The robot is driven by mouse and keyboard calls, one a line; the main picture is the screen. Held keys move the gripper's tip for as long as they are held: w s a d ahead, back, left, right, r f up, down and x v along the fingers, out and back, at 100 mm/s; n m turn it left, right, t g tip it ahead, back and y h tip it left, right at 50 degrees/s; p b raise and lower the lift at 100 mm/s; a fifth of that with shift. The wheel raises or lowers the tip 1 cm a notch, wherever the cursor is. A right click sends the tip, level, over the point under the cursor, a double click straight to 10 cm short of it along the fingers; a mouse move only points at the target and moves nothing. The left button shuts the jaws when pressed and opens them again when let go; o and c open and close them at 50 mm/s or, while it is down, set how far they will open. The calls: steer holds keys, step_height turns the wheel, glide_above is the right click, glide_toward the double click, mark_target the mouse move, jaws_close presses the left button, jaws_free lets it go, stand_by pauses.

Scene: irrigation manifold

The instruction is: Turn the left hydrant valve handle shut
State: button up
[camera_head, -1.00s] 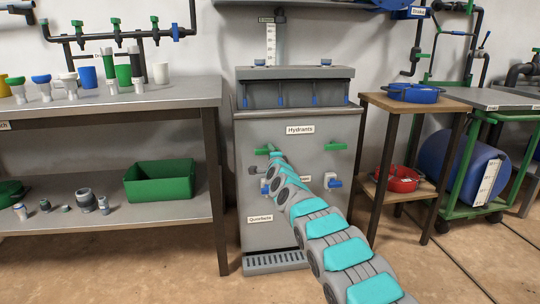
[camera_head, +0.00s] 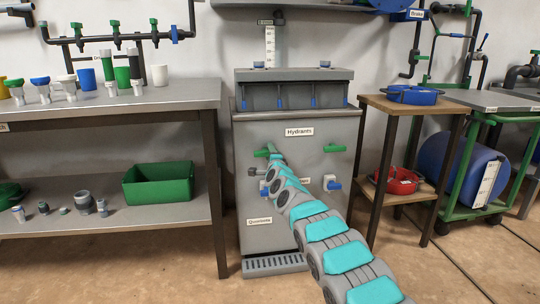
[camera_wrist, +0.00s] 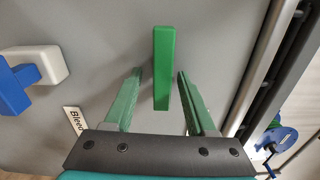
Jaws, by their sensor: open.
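The left hydrant valve handle (camera_head: 262,153) is a green bar on the front of the grey Hydrants cabinet (camera_head: 255,205), partly hidden by my arm in the head view. In the wrist view the green bar (camera_wrist: 163,60) points toward my gripper (camera_wrist: 160,78). My gripper is open, with one finger on each side of the bar and a visible gap on both sides. I cannot tell how deep the bar sits between the fingers. The right green handle (camera_head: 335,148) lies level on the cabinet front.
A blue and white valve (camera_head: 334,184) sits lower right on the cabinet, and another blue and white handle (camera_wrist: 30,75) is left in the wrist view. A workbench (camera_head: 165,97) stands left, a small wooden table (camera_head: 425,106) right. A floor grate (camera_head: 273,264) lies below.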

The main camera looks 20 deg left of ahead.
steer(key=b+v, duration=0.1)
steer(key=v, duration=0.7)
steer(key=shift+b, duration=0.3)
stand_by(0.4)
steer(key=shift+w, duration=0.1)
stand_by(0.3)
